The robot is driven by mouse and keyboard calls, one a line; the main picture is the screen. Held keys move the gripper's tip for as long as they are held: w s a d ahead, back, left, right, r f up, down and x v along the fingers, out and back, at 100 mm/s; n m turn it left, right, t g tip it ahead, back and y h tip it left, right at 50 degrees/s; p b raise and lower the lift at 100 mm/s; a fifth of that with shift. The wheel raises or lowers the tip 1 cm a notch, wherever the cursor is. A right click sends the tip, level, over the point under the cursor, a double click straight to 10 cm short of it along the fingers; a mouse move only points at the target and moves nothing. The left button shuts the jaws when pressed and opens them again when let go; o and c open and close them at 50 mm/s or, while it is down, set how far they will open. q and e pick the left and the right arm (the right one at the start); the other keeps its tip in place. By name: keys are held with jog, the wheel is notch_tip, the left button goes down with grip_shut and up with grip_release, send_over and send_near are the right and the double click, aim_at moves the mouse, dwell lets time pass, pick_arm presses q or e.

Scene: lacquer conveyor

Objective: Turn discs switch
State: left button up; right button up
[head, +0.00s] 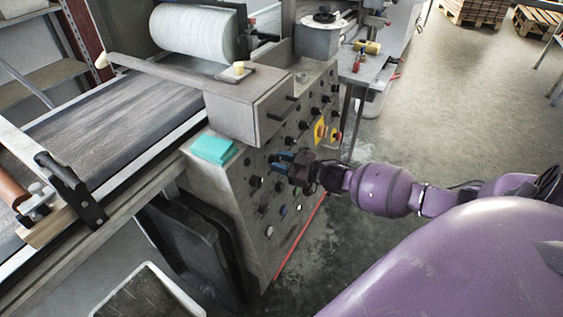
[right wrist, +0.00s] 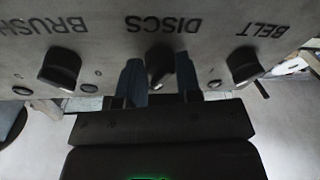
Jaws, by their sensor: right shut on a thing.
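The discs switch (right wrist: 160,66) is a dark rotary knob under the upside-down DISCS label in the right wrist view. My right gripper (right wrist: 160,78) has its two blue fingers on either side of this knob and is shut on it. In the head view my right gripper (head: 280,164) reaches from the right to the front of the grey control panel (head: 240,190). There the gripper covers the discs switch. My left gripper is not in view.
The brush knob (right wrist: 60,68) and belt knob (right wrist: 243,66) flank the discs switch closely. Several more knobs and two yellow-backed switches (head: 320,131) are on the panel. A teal pad (head: 214,149) lies on the machine's ledge beside the conveyor belt (head: 110,125). Open floor lies to the right.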

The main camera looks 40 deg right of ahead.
jog(key=n+g, duration=0.1)
jog(key=n, duration=0.3)
jog(key=shift+w+r+n+y, duration=0.1)
jog(key=shift+r+n+y, duration=0.05)
jog(key=shift+n+y, duration=0.2)
jog(key=n+p, duration=0.1)
jog(key=n, duration=0.3)
jog(key=shift+d+r+n+g, duration=0.1)
jog(key=shift+n+g, duration=0.15)
jog(key=shift+g, duration=0.15)
jog(key=shift+n, duration=0.9)
jog(key=o, duration=0.9)
